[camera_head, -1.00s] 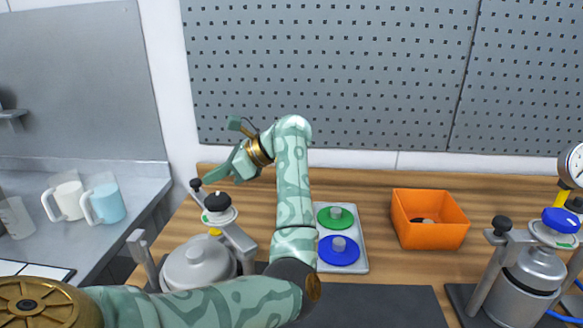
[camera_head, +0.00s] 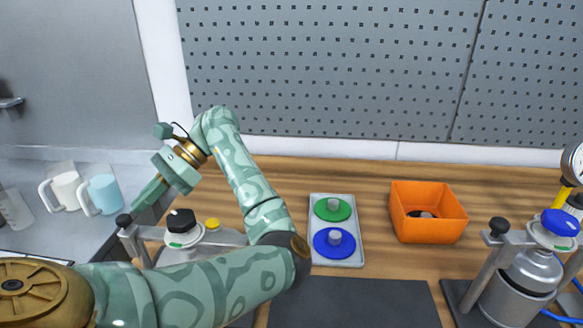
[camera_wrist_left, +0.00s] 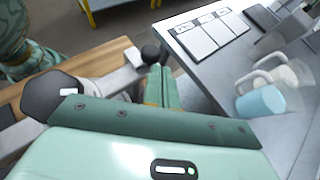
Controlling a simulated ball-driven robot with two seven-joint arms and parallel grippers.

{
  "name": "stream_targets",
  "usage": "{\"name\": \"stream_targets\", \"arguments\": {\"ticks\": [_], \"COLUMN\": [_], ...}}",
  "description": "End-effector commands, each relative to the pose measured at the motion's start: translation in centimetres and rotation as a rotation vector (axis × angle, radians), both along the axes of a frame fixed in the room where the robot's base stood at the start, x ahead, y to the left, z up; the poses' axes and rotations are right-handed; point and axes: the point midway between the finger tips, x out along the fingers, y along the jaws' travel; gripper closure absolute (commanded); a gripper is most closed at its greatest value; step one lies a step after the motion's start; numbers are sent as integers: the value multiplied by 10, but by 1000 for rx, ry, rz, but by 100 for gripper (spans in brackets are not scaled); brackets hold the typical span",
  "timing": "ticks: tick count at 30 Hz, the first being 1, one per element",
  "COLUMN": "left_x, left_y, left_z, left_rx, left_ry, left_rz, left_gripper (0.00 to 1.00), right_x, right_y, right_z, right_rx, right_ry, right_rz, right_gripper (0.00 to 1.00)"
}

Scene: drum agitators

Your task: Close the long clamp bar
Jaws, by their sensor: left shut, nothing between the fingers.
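The long clamp bar (camera_head: 152,233) is a grey metal bar over the pot (camera_head: 185,254) at the left. It runs roughly level to the left and ends in a small black ball knob (camera_head: 123,220). A larger black knob (camera_head: 181,220) sits midway on it. My left gripper (camera_head: 137,210) is shut and empty, its fingertips close by the ball knob. The left wrist view shows the fingers (camera_wrist_left: 160,72) beside the ball knob (camera_wrist_left: 150,52); I cannot tell whether they touch. My arm hides much of the pot. My right gripper is not in view.
A tray (camera_head: 314,250) with a green and a blue disc lies mid-table. An orange box (camera_head: 430,230) stands right of it. Another clamped pot (camera_head: 525,282) stands at the far right. Mugs (camera_head: 103,195) stand on the left counter. A perforated panel (camera_head: 320,65) rises behind.

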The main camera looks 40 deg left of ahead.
Motion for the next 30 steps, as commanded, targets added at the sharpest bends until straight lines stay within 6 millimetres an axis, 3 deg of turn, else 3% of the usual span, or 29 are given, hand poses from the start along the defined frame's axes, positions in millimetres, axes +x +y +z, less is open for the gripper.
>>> {"name": "stream_targets", "arguments": {"ticks": [9,30], "left_x": [-10,-12], "left_y": [-4,-3], "left_z": [0,-2], "left_rx": [0,1], "left_ry": [0,2], "left_rz": [56,61], "left_gripper": [100,100], "right_x": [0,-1], "right_y": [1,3], "right_z": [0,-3], "right_rx": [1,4], "right_ry": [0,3], "right_rz": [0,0], "right_gripper": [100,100]}}
